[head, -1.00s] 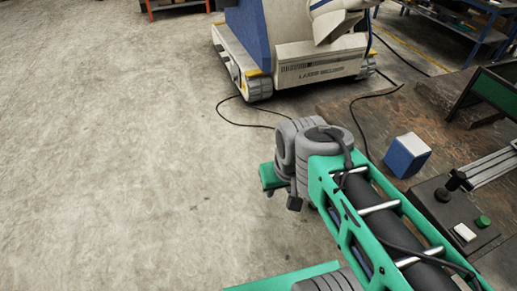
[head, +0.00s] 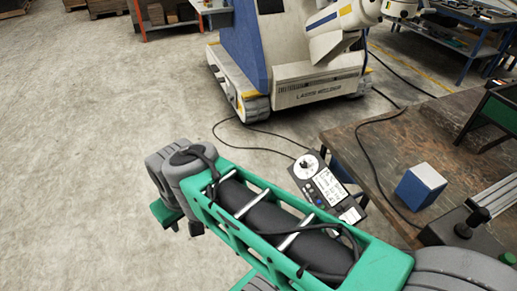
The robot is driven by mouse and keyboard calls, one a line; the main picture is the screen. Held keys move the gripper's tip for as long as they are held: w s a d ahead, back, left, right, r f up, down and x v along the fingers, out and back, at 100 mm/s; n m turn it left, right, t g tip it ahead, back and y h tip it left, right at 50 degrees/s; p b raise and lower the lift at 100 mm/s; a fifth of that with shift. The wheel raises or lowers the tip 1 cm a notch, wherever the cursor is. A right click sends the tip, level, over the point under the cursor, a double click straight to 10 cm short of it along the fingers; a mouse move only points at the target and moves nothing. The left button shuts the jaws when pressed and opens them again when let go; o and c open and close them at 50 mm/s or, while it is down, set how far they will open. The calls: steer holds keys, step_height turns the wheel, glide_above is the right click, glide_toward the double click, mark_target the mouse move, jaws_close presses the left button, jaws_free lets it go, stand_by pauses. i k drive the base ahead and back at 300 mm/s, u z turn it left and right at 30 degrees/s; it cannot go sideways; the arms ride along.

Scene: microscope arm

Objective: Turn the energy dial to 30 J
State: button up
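A grey control panel (head: 328,190) sits at the front left edge of the brown table. It has a round white dial (head: 306,165) at its far left end, and small buttons and white labels beside it. The dial's marks and setting are too small to read. My green arm link with its grey joint stretches across the lower middle to the left, and nothing of it visibly touches the dial. The fingers of my gripper do not show, so its state is hidden.
A blue and white box (head: 420,187) stands on the brown table (head: 400,145). A black lever base (head: 462,230) is near the right edge. A large white and blue laser machine (head: 310,85) stands behind, with black cables (head: 365,150) running from it. The floor at left is open.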

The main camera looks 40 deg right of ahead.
mark_target(303, 164)
steer(key=u, duration=0.1)
steer(key=i, duration=0.95)
steer(key=z, duration=0.85)
steer(key=i, duration=1.05)
steer(key=z, duration=0.9)
